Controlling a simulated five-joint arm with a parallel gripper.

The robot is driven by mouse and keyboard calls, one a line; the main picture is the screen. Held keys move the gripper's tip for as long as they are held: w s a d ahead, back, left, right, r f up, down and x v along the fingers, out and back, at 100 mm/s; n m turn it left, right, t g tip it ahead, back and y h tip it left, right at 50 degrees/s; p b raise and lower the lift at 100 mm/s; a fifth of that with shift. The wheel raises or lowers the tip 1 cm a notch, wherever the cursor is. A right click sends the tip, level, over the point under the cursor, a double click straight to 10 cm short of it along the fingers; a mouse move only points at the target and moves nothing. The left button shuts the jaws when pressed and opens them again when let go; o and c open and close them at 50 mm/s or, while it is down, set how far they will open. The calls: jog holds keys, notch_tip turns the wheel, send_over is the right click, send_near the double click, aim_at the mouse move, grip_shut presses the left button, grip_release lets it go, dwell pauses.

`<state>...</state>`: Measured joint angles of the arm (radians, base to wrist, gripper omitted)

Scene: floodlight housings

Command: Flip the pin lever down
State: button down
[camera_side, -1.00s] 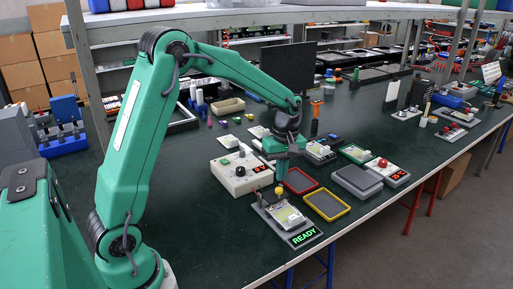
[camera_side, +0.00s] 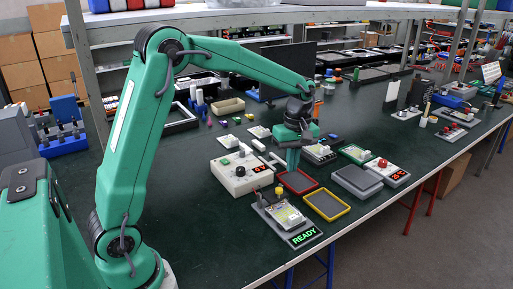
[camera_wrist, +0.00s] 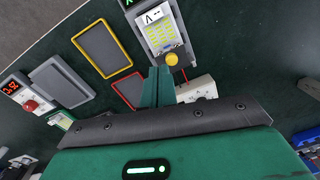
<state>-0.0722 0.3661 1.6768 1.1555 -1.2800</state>
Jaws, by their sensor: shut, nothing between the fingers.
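A grey fixture (camera_side: 268,219) with a lit green READY panel (camera_side: 304,237) stands near the table's front edge. A pale floodlight housing (camera_side: 289,214) lies on it; its yellow grid face (camera_wrist: 161,36) shows in the wrist view. A yellow knob (camera_side: 279,191) stands at the fixture's far end, and also shows in the wrist view (camera_wrist: 172,60). A pin lever is too small to make out for certain. My gripper (camera_side: 292,170) is shut and empty, above the table behind the fixture, apart from the knob. Its fingers point toward the fixture in the wrist view (camera_wrist: 157,74).
A white control box (camera_side: 240,175) stands left of my gripper. A red-rimmed tray (camera_side: 298,182) lies below and right of it, and a yellow-rimmed tray (camera_side: 327,204) right of the fixture.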

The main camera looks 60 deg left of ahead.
jog(key=d+r, duration=0.1)
jog(key=d, duration=0.6)
jog(key=shift+w+r, duration=0.2)
jog(key=s+a+r+m+t, duration=0.2)
jog(key=s+r+m+t, duration=0.1)
jog(key=s+r+m, duration=0.65)
jog(key=s+a+f+m+t, duration=0.1)
jog(key=s+m, duration=0.5)
jog(key=s, duration=0.7)
jog(key=shift+s+a+f+t, duration=0.35)
jog(key=shift+f+t, duration=0.55)
jog(key=shift+t, duration=0.2)
